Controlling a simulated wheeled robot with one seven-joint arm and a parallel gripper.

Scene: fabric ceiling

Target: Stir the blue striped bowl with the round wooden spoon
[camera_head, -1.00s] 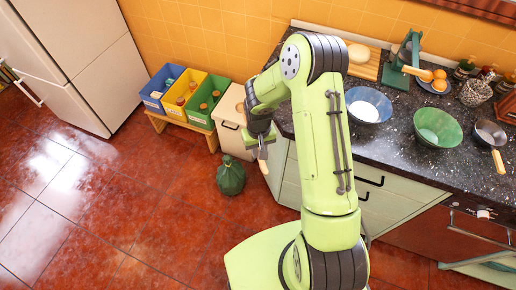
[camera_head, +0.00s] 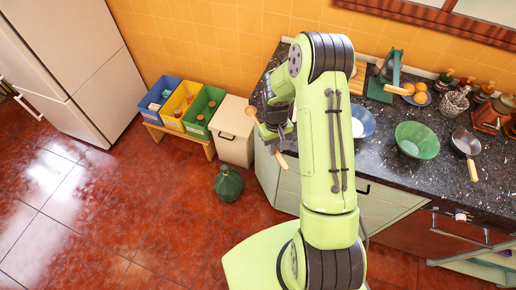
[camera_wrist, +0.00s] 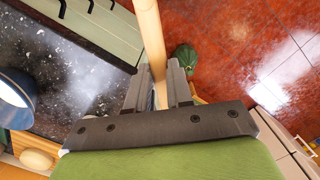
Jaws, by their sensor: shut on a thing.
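My gripper (camera_head: 277,128) is shut on the round wooden spoon (camera_head: 281,160), near the left end of the counter. In the wrist view the pale wooden shaft of the spoon (camera_wrist: 150,35) runs up between the fingers (camera_wrist: 163,88); its round end cannot be made out clearly. The blue bowl (camera_head: 369,122) stands on the counter right of my arm, which hides its left part. In the wrist view the bowl (camera_wrist: 17,88) is cut off at the left edge, apart from the gripper. Its stripes are too small to tell.
A green bowl (camera_head: 417,140) and a pan (camera_head: 466,143) stand further right on the dark counter (camera_head: 395,180). A green juicer (camera_head: 384,80) and a plate of oranges (camera_head: 417,96) are behind. A white bin (camera_head: 233,133) and coloured boxes (camera_head: 170,103) stand left of the counter.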

